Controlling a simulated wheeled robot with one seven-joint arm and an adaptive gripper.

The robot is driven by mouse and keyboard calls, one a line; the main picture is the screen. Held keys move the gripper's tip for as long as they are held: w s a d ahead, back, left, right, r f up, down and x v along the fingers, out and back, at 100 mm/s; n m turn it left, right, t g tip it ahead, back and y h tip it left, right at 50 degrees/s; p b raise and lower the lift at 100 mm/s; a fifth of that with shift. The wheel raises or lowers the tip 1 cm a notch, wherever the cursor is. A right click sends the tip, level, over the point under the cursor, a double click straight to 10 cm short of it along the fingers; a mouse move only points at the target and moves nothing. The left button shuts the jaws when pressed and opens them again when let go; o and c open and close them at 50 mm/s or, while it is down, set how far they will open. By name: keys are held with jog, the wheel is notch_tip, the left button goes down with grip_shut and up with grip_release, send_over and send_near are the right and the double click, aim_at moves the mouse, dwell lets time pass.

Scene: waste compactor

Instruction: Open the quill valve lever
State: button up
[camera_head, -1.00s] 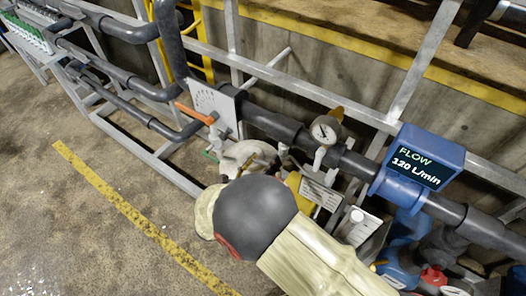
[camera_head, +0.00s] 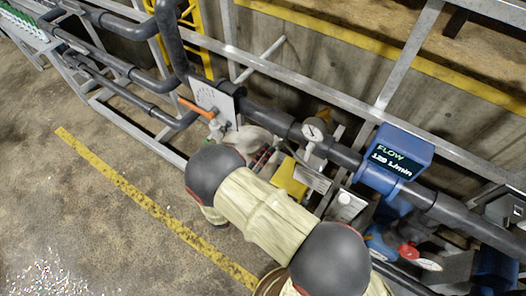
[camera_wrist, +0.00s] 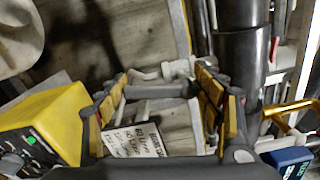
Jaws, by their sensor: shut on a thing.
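No label that I can read names the quill valve lever, so I cannot tell which part it is. An orange lever (camera_head: 196,108) sits beside a white scale plate (camera_head: 214,100) on the dark pipe. A brass-coloured handle (camera_wrist: 290,110) shows at the right in the wrist view. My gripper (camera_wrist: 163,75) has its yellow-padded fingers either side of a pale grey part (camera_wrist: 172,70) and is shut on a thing. The fingers hide the contact.
A yellow box (camera_wrist: 40,128) and a printed label plate (camera_wrist: 135,142) are close to my gripper. Metal rails (camera_head: 300,82) run behind. The floor at left is open.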

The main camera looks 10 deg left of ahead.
jog(key=shift+d+n+p, duration=0.25)
jog(key=shift+n+p, duration=0.4)
jog(key=shift+n, duration=0.55)
jog(key=shift+s+f, duration=0.1)
jog(key=o, duration=1.7)
jog(key=v, duration=1.2)
jog(key=shift+f, duration=0.1)
